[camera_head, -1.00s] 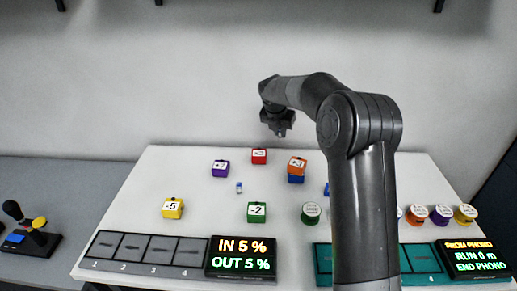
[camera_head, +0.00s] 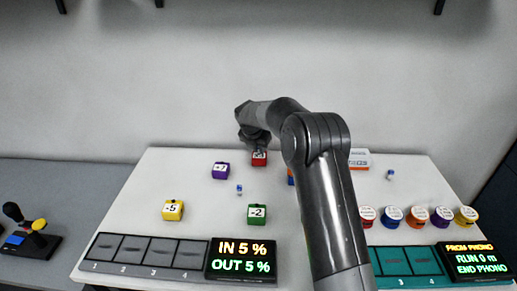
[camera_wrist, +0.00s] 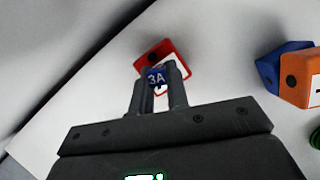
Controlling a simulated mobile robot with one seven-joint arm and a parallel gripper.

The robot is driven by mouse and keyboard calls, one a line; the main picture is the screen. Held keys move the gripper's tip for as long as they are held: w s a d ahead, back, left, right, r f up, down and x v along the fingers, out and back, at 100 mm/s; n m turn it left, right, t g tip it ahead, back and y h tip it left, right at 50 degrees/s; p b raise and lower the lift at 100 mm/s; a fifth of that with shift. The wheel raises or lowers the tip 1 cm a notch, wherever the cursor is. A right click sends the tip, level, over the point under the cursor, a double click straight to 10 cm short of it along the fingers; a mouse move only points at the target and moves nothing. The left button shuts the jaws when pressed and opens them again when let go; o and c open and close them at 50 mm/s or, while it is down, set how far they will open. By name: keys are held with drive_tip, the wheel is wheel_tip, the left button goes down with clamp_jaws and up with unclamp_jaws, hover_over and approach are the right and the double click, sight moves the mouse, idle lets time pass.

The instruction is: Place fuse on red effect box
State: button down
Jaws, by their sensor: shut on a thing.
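The red effect box (camera_head: 259,159) stands at the back of the white table; in the wrist view the red box (camera_wrist: 151,57) lies just beyond my fingertips. My gripper (camera_head: 258,146) is right over this box in the head view. In the wrist view my gripper (camera_wrist: 160,80) is shut on a blue fuse (camera_wrist: 156,76) marked 3A. The fuse overlaps the box's near side in that view. I cannot tell whether it touches the box. The held fuse is not clear in the head view.
Purple (camera_head: 220,170), yellow (camera_head: 173,210) and green (camera_head: 256,214) boxes stand nearby. An orange box (camera_wrist: 300,78) and a blue box (camera_wrist: 270,66) stand to the right. Loose fuses lie at left (camera_head: 239,189) and right (camera_head: 390,174). Several round coloured pots (camera_head: 417,216) stand front right.

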drive_tip(key=shift+f, duration=0.15)
drive_tip(key=c, duration=1.4)
unclamp_jaws()
drive_tip(key=v, duration=1.2)
drive_tip(key=s+d+r+m, duration=0.8)
drive_tip(key=s+r, duration=0.2)
drive_tip(key=s, duration=0.1)
drive_tip(key=s+d+r+m, duration=0.1)
drive_tip(key=s+d+m, duration=0.35)
drive_tip(key=s, duration=0.35)
drive_tip(key=s+d+r+m+t, duration=0.1)
drive_tip(key=s+d+m, duration=0.2)
drive_tip(key=s+m, duration=0.4)
drive_tip(key=s+d+r+m, duration=0.2)
drive_tip(key=s+d+m, duration=0.15)
drive_tip(key=s, duration=0.55)
drive_tip(key=s+d+f+m+y, duration=0.1)
drive_tip(key=s+d+f+m, duration=0.1)
drive_tip(key=s+f+m, duration=0.3)
drive_tip(key=s+m, duration=0.3)
drive_tip(key=s, duration=0.3)
drive_tip(key=shift+f+m+y, duration=0.2)
drive_tip(key=shift+m+y, duration=0.1)
drive_tip(key=shift+y, duration=0.1)
